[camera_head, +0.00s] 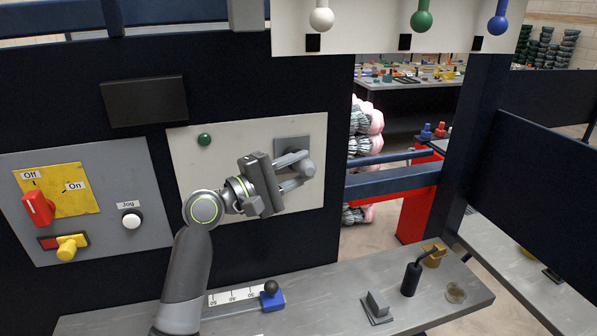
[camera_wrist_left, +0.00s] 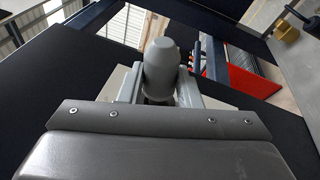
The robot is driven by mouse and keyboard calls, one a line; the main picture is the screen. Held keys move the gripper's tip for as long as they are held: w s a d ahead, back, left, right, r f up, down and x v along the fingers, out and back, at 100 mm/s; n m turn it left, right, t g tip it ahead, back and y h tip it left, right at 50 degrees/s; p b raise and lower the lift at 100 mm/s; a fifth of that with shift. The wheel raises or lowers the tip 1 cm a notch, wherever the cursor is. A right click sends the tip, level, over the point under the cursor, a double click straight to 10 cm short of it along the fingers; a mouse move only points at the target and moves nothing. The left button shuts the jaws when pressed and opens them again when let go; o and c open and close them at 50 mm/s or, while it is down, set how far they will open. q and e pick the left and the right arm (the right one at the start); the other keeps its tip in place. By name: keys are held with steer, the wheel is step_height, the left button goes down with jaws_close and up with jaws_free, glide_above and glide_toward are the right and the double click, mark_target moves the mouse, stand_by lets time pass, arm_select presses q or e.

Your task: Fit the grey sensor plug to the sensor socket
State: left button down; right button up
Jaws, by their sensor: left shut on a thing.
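My left gripper (camera_head: 296,172) is in front of the pale panel and shut on the grey sensor plug (camera_head: 306,168). In the left wrist view the plug (camera_wrist_left: 160,68) is a rounded grey cylinder between the two fingers (camera_wrist_left: 161,90). The sensor socket (camera_head: 291,144) appears as a grey square plate on the pale panel, partly covered by the gripper and plug. The plug is at or close in front of the socket's lower part. I cannot tell whether it touches or is inside. My right gripper is not in view.
The pale panel (camera_head: 190,160) carries a green knob (camera_head: 204,139). Left is a grey switch panel (camera_head: 110,225) with a red switch (camera_head: 38,208). The bench (camera_head: 330,295) below bears a blue slider (camera_head: 272,300), a grey holder (camera_head: 377,306) and a black handle (camera_head: 411,280). Coloured balls hang above.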

arm_select(q)
steer(key=shift+w+a+f+b, duration=0.1)
steer(key=shift+w+a+b, duration=0.1)
steer(key=shift+w, duration=0.2)
steer(key=shift+w+a+f+b, duration=0.1)
steer(key=shift+w+b, duration=0.1)
steer(key=shift+w, duration=0.15)
steer(key=shift+w, duration=0.1)
steer(key=shift+w+a+f, duration=0.1)
steer(key=shift+w+a, duration=0.05)
steer(key=shift+w, duration=0.25)
steer(key=c, duration=1)
jaws_free()
steer(key=shift+o, duration=0.2)
steer(key=b+v, duration=0.6)
steer(key=v, duration=1.1)
steer(key=shift+a, duration=0.2)
